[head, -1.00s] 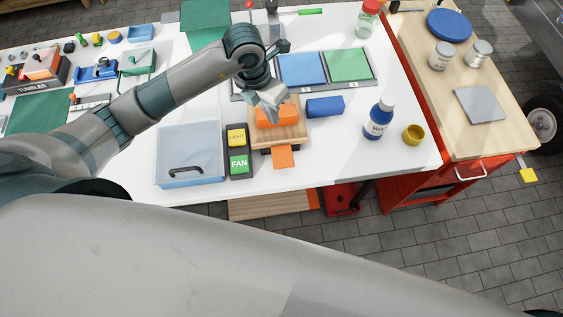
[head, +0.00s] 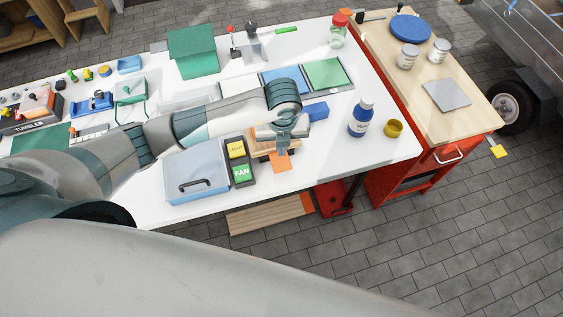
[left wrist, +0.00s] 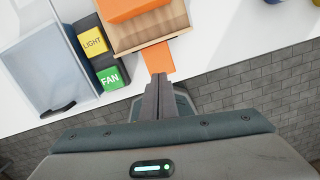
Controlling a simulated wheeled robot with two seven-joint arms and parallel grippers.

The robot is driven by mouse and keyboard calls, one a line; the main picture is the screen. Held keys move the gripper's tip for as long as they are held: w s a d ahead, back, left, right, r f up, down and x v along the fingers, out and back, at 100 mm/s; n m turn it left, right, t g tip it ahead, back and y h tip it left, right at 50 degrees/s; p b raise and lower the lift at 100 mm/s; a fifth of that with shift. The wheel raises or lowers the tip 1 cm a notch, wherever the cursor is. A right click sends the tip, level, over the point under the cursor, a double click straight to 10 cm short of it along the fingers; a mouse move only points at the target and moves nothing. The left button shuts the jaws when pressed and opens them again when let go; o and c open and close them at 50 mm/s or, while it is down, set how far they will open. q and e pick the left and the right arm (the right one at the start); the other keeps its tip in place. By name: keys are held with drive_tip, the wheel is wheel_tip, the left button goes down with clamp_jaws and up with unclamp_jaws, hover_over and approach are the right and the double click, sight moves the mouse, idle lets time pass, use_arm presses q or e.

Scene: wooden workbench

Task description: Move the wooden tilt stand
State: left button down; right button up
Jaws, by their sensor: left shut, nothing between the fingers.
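The wooden tilt stand (head: 259,146) sits near the front edge of the white bench, mostly hidden behind my left arm in the head view. In the left wrist view its wooden board (left wrist: 152,32) shows with an orange block (left wrist: 130,8) on top and an orange tab (left wrist: 158,60) sticking out at the front. My left gripper (head: 283,150) is shut and empty over the front of the stand. In the left wrist view its closed fingertips (left wrist: 159,77) are at the tab's front end; I cannot tell whether they touch it. My right gripper is not in view.
The LIGHT and FAN switch box (head: 240,163) and a clear-lidded bin (head: 197,176) stand left of the stand. The bench's front edge is close by.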

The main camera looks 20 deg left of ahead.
sight(282, 169)
use_arm(q)
drive_tip(key=shift+f+b, duration=0.75)
drive_tip(key=shift+f, duration=0.2)
drive_tip(key=shift+w+a+f+b, duration=0.1)
drive_tip(key=shift+w+f+b, duration=0.1)
drive_tip(key=shift+f+b, duration=0.9)
drive_tip(key=shift+w+a+f+b, duration=0.15)
drive_tip(key=shift+f+b, duration=0.5)
drive_tip(key=shift+f, duration=0.8)
drive_tip(key=shift+d, duration=0.1)
wheel_tip(282, 169, down, 3)
drive_tip(key=shift+s+r+b, duration=0.1)
drive_tip(key=shift+b, duration=1.15)
drive_tip(key=shift+r+p, duration=0.35)
drive_tip(key=shift+p, duration=0.1)
drive_tip(key=shift+s+d+r+p, duration=0.2)
drive_tip(key=shift+s+p, duration=0.1)
drive_tip(key=shift+s, duration=0.15)
drive_tip(key=shift+s+d+r+p, duration=0.15)
drive_tip(key=shift+s+d+p, duration=0.1)
drive_tip(key=shift+s, duration=0.15)
drive_tip(key=shift+s+d+r, duration=0.15)
drive_tip(key=shift+s, duration=0.35)
